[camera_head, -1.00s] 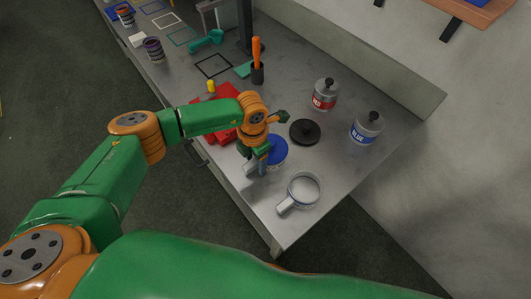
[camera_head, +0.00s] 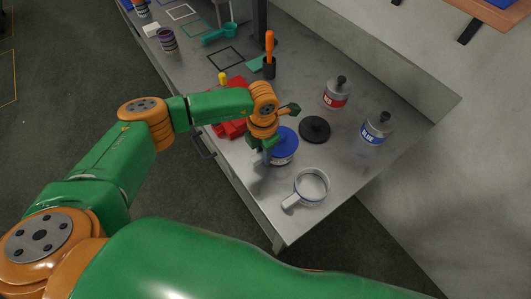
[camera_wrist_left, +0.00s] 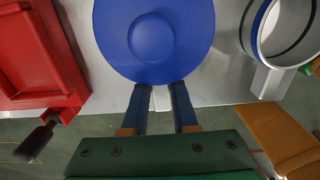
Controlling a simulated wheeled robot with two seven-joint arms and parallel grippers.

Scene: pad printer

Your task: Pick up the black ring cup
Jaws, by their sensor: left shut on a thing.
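My left gripper (camera_head: 267,157) points down at the near left side of a round container with a blue lid (camera_head: 285,143). In the left wrist view the knobbed blue lid (camera_wrist_left: 152,38) lies just beyond the fingers (camera_wrist_left: 161,92). An open pale cup (camera_head: 311,187) with a handle stands to the right. In the left wrist view this cup (camera_wrist_left: 284,28) shows a dark ring and a blue ring. My right gripper is out of view.
A black knobbed lid (camera_head: 314,129) lies flat behind the cups. RED (camera_head: 337,94) and BLUE (camera_head: 376,129) containers stand near the wall. A red block-like fixture (camera_head: 230,128) sits left of the gripper. The table's front edge is close to the gripper.

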